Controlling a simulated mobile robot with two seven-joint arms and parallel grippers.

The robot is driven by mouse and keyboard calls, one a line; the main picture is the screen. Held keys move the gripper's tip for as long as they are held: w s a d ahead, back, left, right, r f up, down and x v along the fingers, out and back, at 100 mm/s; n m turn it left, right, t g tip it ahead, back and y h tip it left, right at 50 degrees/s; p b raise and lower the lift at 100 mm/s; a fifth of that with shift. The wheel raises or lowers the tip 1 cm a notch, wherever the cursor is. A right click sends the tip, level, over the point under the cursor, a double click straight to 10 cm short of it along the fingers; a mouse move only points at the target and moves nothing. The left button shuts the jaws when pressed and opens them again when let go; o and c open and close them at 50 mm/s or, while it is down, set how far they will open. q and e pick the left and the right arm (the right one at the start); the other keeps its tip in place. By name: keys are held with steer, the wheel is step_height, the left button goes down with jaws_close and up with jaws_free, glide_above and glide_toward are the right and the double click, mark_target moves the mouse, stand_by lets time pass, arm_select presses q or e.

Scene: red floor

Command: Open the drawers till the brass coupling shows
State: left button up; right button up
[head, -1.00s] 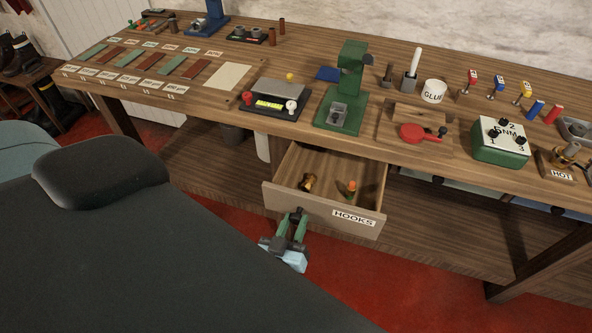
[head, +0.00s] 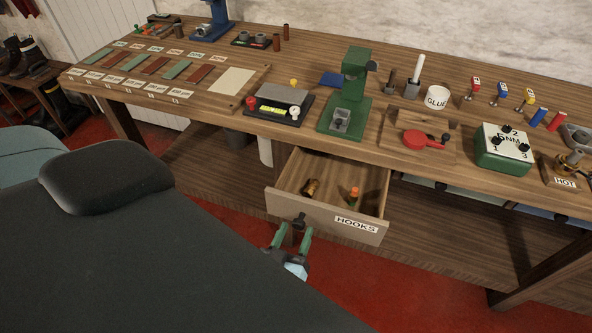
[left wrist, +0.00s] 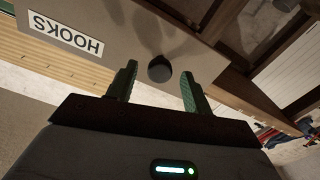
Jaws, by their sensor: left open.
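The drawer labelled HOOKS (head: 310,211) is pulled out below the bench. A small brass-coloured piece (head: 311,187) lies inside it at the left, and an orange-topped piece with green below (head: 353,195) stands nearer the right. My left gripper (head: 293,233) is open in front of the drawer. In the left wrist view, the dark drawer knob (left wrist: 160,69) shows between the spread fingers of my left gripper (left wrist: 158,75), with a gap on each side. The label (left wrist: 65,34) appears upside down there. My right gripper is not in view.
Closed drawer fronts with dark knobs (head: 440,185) sit under the bench to the right. The bench top (head: 300,135) carries a green press (head: 345,95), a glue pot (head: 436,98) and a green switch box (head: 503,150). Red floor (head: 400,280) is open before the drawer.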

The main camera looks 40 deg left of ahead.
arm_select(q)
steer(key=v, duration=0.6)
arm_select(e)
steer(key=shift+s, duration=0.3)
arm_select(q)
steer(key=shift+s, duration=0.1)
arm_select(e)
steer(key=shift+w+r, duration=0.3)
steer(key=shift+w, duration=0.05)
arm_select(q)
steer(key=shift+s, duration=0.1)
